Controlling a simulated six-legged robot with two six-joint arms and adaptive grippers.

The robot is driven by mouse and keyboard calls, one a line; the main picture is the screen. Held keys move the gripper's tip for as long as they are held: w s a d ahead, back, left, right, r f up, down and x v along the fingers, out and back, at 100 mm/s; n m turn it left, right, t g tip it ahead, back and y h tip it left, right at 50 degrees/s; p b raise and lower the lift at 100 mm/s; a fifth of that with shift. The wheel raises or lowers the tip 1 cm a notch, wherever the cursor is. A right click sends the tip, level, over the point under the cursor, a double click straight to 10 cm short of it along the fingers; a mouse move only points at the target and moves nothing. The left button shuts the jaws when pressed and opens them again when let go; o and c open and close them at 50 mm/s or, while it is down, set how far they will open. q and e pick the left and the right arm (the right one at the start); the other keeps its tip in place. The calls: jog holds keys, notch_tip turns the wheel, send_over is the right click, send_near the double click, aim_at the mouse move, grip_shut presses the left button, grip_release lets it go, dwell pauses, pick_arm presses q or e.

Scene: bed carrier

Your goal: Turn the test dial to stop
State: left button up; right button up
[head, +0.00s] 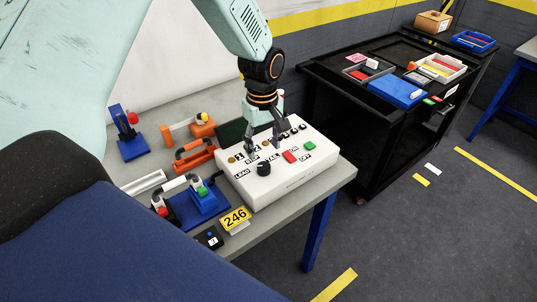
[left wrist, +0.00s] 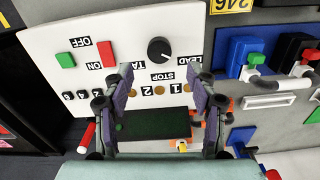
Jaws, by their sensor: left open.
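The test dial is a round black knob (head: 264,168) on a white control box (head: 310,172) on the grey bench. It also shows in the left wrist view (left wrist: 160,51), with LEAD, STOP and TAIL printed around it. STOP is on the side nearest my gripper. Which label the dial points to is too small to tell. My left gripper (head: 263,150) is open over the box, just behind the dial in the head view. In the left wrist view its fingers (left wrist: 160,92) are spread and empty, with the dial beyond their tips. My right gripper is not in view.
Red (head: 290,156) and green (head: 309,146) buttons sit right of the dial. A dark screen (head: 230,133) stands behind the box. Blue and orange fixtures (head: 205,198) and a yellow 246 tag (head: 235,219) crowd the bench. A black cart (head: 350,110) stands right, beyond a gap.

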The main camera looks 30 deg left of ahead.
aim_at(264, 165)
pick_arm(q)
jog(key=shift+w+a+r, duration=0.1)
jog(key=shift+w+r, duration=0.2)
jog(key=shift+r, duration=0.05)
jog(key=f, duration=0.7)
jog(key=shift+s+f, duration=0.2)
jog(key=shift+f, duration=0.05)
jog(key=shift+s+r, duration=0.1)
jog(key=shift+c, duration=0.2)
jog(key=c, duration=1.1)
